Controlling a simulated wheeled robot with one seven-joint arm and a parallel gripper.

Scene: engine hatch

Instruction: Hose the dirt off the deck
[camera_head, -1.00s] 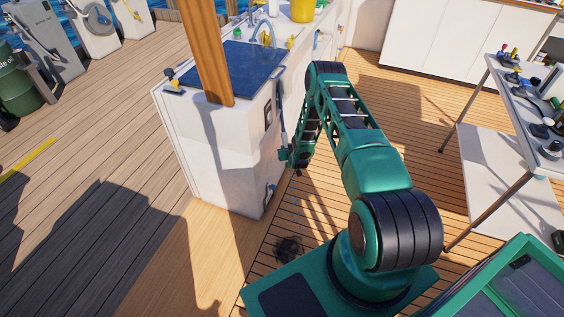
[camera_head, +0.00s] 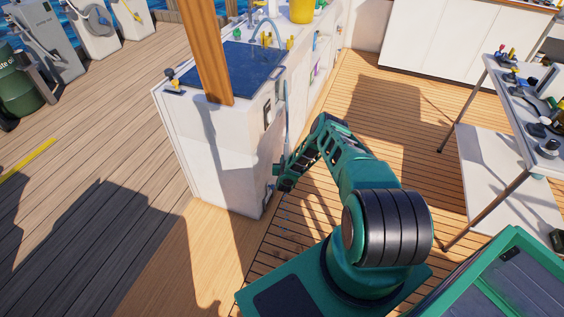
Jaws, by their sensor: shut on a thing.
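My gripper (camera_head: 283,183) is low beside the white counter's near corner, above the deck (camera_head: 310,215), pointing down. It is shut on what looks like the hose end; the nozzle is too small and dark to make out. A thin pale hose (camera_head: 285,125) runs up from it along the counter's side. Faint bluish water drops (camera_head: 284,213) show beneath the gripper. On the planks below, only faint dark traces of dirt (camera_head: 283,243) show, just beyond my green base.
A white counter (camera_head: 222,150) with a dark blue top and a wooden post stands left of my arm. A table (camera_head: 520,110) with loose items stands at the right. Open deck lies beyond my arm and at the far left.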

